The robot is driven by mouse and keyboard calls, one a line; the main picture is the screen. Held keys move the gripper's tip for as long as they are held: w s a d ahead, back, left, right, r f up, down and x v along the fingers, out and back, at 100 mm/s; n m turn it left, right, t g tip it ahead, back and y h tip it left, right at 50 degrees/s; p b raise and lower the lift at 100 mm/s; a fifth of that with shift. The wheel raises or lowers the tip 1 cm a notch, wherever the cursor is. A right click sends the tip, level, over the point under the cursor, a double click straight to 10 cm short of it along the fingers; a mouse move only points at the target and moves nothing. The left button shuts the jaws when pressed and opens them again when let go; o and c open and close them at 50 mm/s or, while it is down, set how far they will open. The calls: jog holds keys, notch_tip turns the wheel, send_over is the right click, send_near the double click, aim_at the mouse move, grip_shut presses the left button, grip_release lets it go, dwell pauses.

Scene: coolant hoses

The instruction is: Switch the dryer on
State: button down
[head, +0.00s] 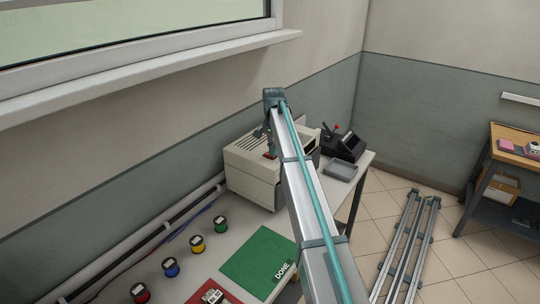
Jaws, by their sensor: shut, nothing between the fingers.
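The dryer appears to be the beige box (246,178) on the bench, with dark vent slots in its top. My arm hides part of the dryer's right side.
A black device with a red knob (345,147) and a grey tray (341,172) stand right of the dryer. Several coloured spools, a green DONE mat (256,259) and a red mat (212,293) lie in front. Metal rails (408,250) are on the floor.

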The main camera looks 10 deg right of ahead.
dwell(0.3)
jog(key=shift+r+p, duration=1.8)
jog(key=shift+r, duration=1.65)
jog(key=shift+f, duration=0.1)
